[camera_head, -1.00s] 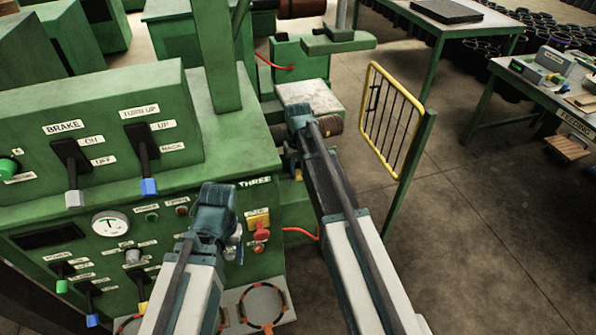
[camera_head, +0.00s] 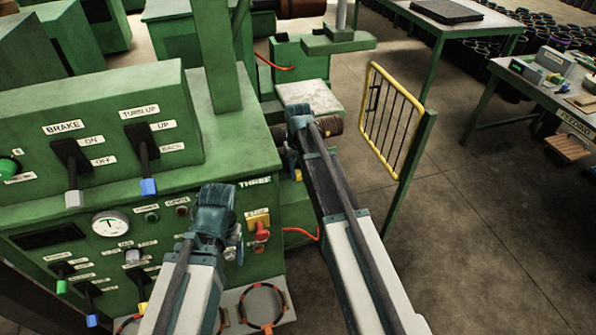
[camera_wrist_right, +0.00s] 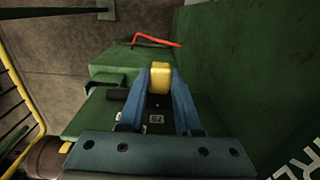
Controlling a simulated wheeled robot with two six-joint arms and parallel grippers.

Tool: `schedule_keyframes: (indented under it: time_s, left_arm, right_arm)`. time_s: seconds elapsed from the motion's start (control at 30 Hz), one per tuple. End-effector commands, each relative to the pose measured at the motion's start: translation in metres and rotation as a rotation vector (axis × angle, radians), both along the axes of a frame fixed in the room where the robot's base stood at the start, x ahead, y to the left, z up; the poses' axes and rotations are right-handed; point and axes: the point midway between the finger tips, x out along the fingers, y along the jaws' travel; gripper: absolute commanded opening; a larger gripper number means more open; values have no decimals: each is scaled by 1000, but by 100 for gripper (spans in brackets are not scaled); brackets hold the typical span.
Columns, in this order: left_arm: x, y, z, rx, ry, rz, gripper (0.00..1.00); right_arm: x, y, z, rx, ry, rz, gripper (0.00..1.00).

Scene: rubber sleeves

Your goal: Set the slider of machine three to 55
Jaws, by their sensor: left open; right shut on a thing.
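Machine three (camera_head: 255,160) is the green cabinet at the left, with the word THREE on its top edge. My right gripper (camera_wrist_right: 160,85) has its two blue fingers on either side of a yellow slider knob (camera_wrist_right: 160,76) and is shut on it. Small white number labels lie on the dark scale (camera_wrist_right: 152,122) below the knob; I cannot read its setting. In the head view my right gripper (camera_head: 297,168) is at the machine's right side and mostly hides the yellow knob. My left gripper (camera_head: 236,244) is open and empty, in front of the panel, left of the red-and-yellow stop switch (camera_head: 260,230).
Levers marked BRAKE (camera_head: 70,165) and TURN UP (camera_head: 142,155), a dial (camera_head: 110,224) and small switches cover the panel. A yellow barred gate (camera_head: 388,120) stands right of my right arm. A feeding table (camera_head: 520,75) is at far right. Open floor lies at lower right.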

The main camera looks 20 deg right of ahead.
Motion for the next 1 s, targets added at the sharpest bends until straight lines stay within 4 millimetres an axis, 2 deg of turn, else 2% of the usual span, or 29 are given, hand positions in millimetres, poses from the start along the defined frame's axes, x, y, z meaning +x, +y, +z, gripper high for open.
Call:
schedule_keyframes:
  time_s: [0.37,0.47,0.67,0.93,0.97,1.0]
  left_arm:
    - [0,0,0,0,0,0,71]
    - [0,0,0,0,0,0,71]
    - [0,0,0,0,0,0,71]
    - [0,0,0,0,0,0,71]
    - [0,0,0,0,0,0,71]
    - [0,0,0,0,0,0,71]
  right_arm:
    - [0,-1,0,0,0,0,0]
    - [1,-10,0,0,0,-2,0]
    - [2,-42,0,-1,0,-3,0]
    - [2,-46,0,-4,0,-1,0]
    - [2,-47,0,-5,0,-2,34]
    - [2,-47,0,-5,0,-2,41]
